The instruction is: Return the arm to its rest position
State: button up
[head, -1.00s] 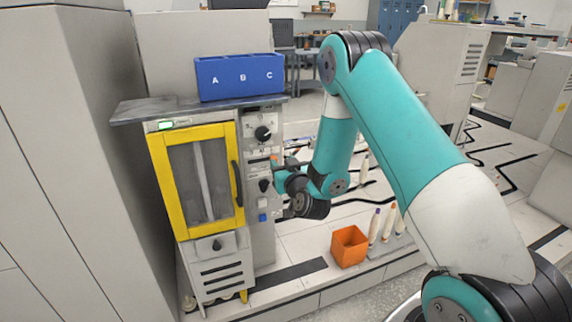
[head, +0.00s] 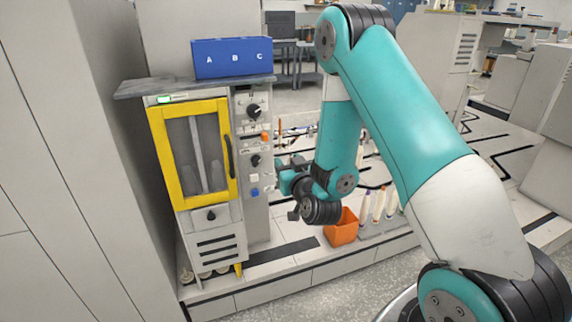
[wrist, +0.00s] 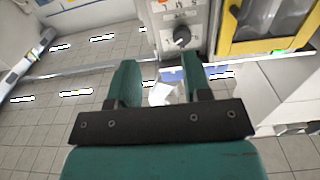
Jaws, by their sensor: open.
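My arm (head: 408,110) is teal and white and reaches from the lower right, up over an elbow and down toward the machine. My gripper (wrist: 160,85) shows in the wrist view with its two teal fingers apart and nothing clearly held between them. In the head view the wrist end hangs in front of the machine's control panel (head: 254,150), and the fingers are hard to make out there. In the wrist view a dark knob (wrist: 181,36) on the panel lies beyond the fingers.
The machine has a closed yellow-framed door (head: 194,152). A blue bin (head: 232,58) marked A, B, C stands on top. A tall grey cabinet (head: 80,160) stands at left.

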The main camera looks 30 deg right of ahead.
jog(key=s+a+r+n+g+y+p, duration=0.1)
jog(key=s+a+r+n+g+y, duration=0.25)
jog(key=a, duration=0.55)
jog(key=s+a+r+n+g+y, duration=0.1)
jog(key=s+a+r+g+y, duration=0.1)
jog(key=a+r+g+y, duration=0.35)
jog(key=s+a+r+n+g, duration=0.1)
jog(key=s+a+g, duration=0.1)
jog(key=s, duration=0.6)
jog(key=s+a+r+n+g, duration=0.2)
jog(key=s+g, duration=0.1)
jog(key=s, duration=0.5)
jog(key=s+a+r+n+g+h+p, duration=0.1)
jog(key=s+a+r+n+g, duration=0.1)
jog(key=s, duration=0.6)
jog(key=shift+g, duration=0.8)
jog(key=shift+r, duration=0.1)
